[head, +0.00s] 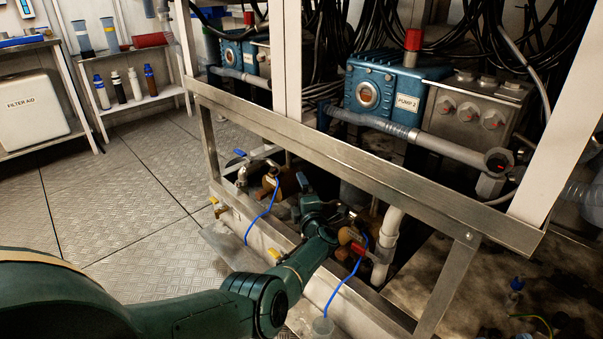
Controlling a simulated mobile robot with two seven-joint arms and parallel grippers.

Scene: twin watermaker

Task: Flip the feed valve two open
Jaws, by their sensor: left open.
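My left arm reaches from the lower left into the space under the steel frame's rail. Its gripper (350,222) is open, small in the picture and partly lost among dark pipework. Just below it is a valve with a red handle (358,249) and a brownish tag beside it, next to a pale vertical pipe. I cannot read a label that says which valve is feed valve two. I cannot tell whether the fingers touch the valve. Another valve with a blue handle (240,153) sits farther left. My right gripper is not in view.
The steel rail (330,158) runs above my forearm. Pump 2 (382,92) stands behind it. Blue thin tubes (262,213) hang near the valves. A yellow-handled valve (274,253) is low by my arm. The plate floor (110,205) at left is clear.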

